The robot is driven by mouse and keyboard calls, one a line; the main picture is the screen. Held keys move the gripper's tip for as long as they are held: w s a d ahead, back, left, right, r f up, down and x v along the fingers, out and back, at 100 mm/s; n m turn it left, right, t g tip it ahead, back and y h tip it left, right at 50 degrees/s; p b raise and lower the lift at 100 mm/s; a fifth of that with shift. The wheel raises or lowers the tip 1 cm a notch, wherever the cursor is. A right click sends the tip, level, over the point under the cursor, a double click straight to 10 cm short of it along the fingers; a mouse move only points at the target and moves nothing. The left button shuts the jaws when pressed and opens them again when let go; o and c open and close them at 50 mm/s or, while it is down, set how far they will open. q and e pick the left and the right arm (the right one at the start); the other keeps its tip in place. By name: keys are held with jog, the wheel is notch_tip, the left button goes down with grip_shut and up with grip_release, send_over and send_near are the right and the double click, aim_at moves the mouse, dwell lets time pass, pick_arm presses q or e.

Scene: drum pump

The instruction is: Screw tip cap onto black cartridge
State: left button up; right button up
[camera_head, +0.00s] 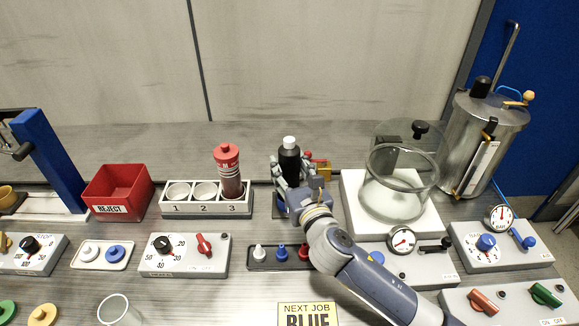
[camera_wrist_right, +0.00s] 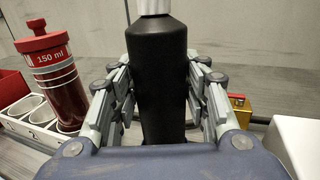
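The black cartridge (camera_head: 289,163) stands upright at the back middle, with a white piece (camera_head: 290,142) on its top. In the right wrist view the cartridge (camera_wrist_right: 162,75) fills the middle, and the white piece (camera_wrist_right: 154,6) is cut off by the top edge. My right gripper (camera_head: 291,178) has its fingers on both sides of the cartridge, and they appear closed against it. The gripper hides the cartridge's lower part. White (camera_head: 259,253), blue (camera_head: 281,252) and red (camera_head: 303,252) small caps stand in a dark tray in front. My left gripper is not in view.
A rack (camera_head: 207,208) with numbered holes holds a red cartridge (camera_head: 229,170) to the left, beside a red reject bin (camera_head: 118,190). A glass chamber (camera_head: 397,185) on a white base stands close on the right. Control boxes line the front.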

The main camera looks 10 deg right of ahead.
jog(key=shift+o, duration=0.8)
jog(key=shift+r, duration=0.15)
jog(key=s+d+b, duration=0.1)
jog(key=s, duration=1.1)
jog(key=shift+d, duration=0.2)
